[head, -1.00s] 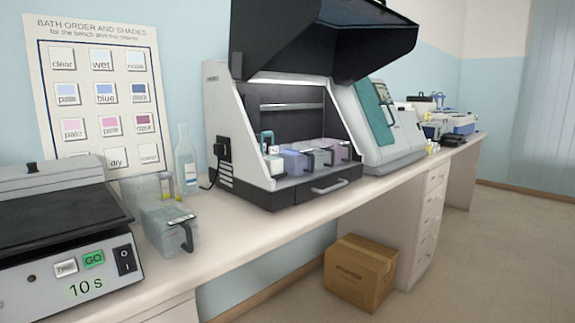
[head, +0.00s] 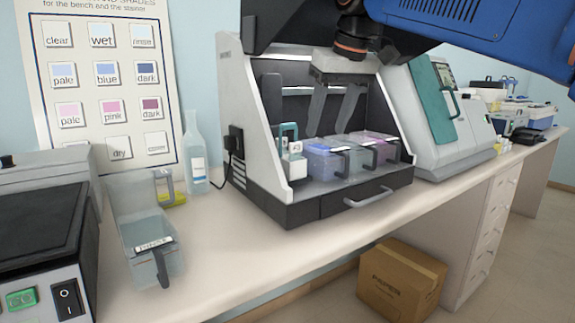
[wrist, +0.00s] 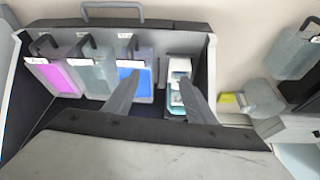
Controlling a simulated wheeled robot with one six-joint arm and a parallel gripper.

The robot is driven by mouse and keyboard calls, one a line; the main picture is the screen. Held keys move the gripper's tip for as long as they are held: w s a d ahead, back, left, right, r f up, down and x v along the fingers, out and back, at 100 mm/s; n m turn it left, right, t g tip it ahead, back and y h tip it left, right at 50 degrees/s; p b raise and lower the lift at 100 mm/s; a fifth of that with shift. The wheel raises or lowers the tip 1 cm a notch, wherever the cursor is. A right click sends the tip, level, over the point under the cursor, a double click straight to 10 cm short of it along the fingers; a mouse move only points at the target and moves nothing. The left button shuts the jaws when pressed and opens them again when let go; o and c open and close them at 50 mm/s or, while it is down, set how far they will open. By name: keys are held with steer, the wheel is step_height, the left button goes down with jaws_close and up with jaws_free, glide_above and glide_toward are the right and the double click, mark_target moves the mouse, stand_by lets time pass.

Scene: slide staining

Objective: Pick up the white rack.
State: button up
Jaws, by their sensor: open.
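The white rack (head: 294,168) stands at the left end inside the open dark-framed station, with a teal handle rising from it. In the wrist view the white rack (wrist: 179,66) is partly hidden behind my right finger. My gripper (head: 327,132) is open and empty, pointing down inside the station above the row of baths. In the wrist view its fingers (wrist: 160,80) spread on either side of the gap between the blue bath and the rack. I cannot tell how high the fingertips are above the rack.
A blue bath (head: 325,162), a clear bath (head: 352,170) and a pink bath (head: 383,150) stand right of the rack. The station's side wall (head: 262,140) and raised dark hood (head: 300,40) are close. A clear bath labelled rinse (head: 150,265) sits outside on the bench.

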step_height(320, 180, up, 5)
steer(key=n, duration=0.1)
glide_above(288, 124)
steer(key=s+d, duration=0.2)
steer(key=shift+y, duration=0.3)
steer(key=shift+w+x, duration=0.2)
steer(key=shift+x, duration=3.6)
steer(key=shift+a+r, duration=0.15)
steer(key=c, duration=1.1)
steer(key=shift+c, duration=0.2)
